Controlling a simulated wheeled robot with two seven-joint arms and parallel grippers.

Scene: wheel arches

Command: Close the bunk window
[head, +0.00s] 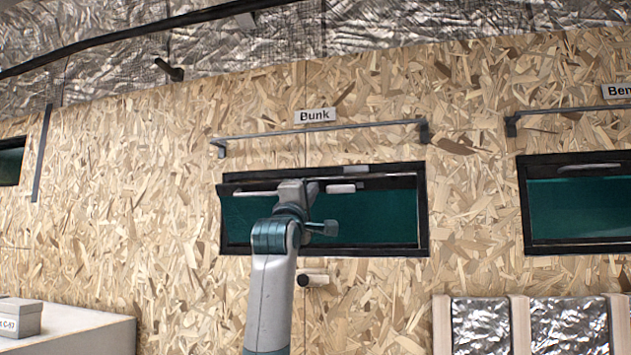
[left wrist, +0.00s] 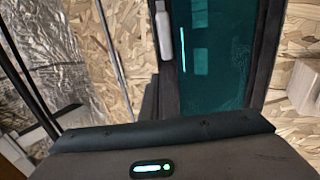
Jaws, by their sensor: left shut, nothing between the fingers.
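The bunk window (head: 372,217) is a wide teal pane in a black frame, set in the chipboard wall under the "Bunk" sign (head: 315,115). A pale handle (head: 342,188) shows near its upper edge. The sash's upper left corner seems to stand slightly off the frame; the size of any gap is unclear. My left gripper (head: 297,187) is shut and empty in front of the window's upper middle, its fingertips mostly hidden. I cannot tell whether it touches the sash. The left wrist view shows the pane (left wrist: 217,60) and handle (left wrist: 163,30) close beyond my gripper body. My right gripper is not in view.
A grey rail (head: 325,129) runs above the window. A small knob (head: 314,280) is on the wall below it. Another dark window (head: 580,205) is at the right. A pale box (head: 20,316) stands on a white cabinet at lower left. Foil-faced panels (head: 480,325) are at lower right.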

